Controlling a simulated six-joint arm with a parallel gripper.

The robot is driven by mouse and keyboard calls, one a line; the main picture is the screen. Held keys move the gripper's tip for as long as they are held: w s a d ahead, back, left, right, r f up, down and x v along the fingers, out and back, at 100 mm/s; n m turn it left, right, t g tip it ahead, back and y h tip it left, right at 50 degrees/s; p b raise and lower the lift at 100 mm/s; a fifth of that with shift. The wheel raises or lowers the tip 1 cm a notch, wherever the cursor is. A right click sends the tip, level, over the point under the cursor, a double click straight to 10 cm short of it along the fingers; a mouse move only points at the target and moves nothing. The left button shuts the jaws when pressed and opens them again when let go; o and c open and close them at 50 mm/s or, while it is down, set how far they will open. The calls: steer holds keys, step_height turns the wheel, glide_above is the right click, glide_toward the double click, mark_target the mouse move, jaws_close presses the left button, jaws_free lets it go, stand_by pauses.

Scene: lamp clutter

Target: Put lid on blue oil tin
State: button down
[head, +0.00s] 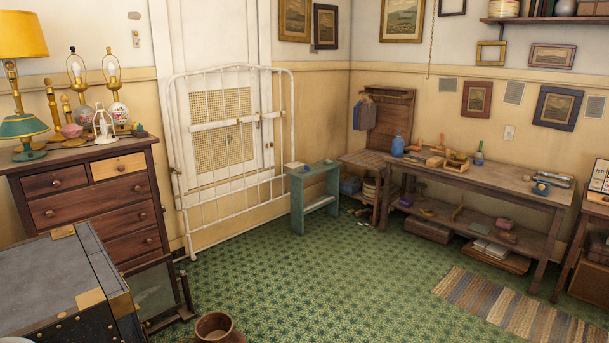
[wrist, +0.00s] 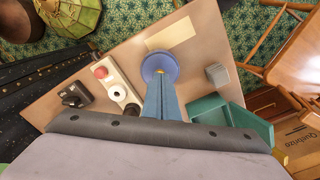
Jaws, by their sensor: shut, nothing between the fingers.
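In the wrist view my gripper (wrist: 161,80) reaches away from the camera as a blue-grey tapered shape, shut and empty. Its tip overlaps a round blue thing (wrist: 150,60) with a small yellow centre. This looks like the blue oil tin from above, but I cannot be sure, nor tell whether the tip touches it. I cannot pick out a separate lid with certainty. In the head view a small blue tin with a pale yellowish mark (head: 541,188) sits on the long workbench (head: 500,183). My gripper does not show in the head view.
The wrist view shows a brown tabletop (wrist: 120,60) with a red-buttoned white device (wrist: 112,80), a black item (wrist: 75,95), a grey block (wrist: 217,75), a pale sheet (wrist: 170,33) and a green open box (wrist: 240,120). A green lampshade (wrist: 72,14) is at the upper left.

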steer(key=shift+f, duration=0.25)
steer(key=shift+r, duration=0.15)
steer(key=shift+r+p, duration=1.1)
steer(key=shift+r, duration=0.3)
step_height(320, 180, up, 7)
steer(key=b, duration=0.2)
steer(key=shift+r, duration=0.2)
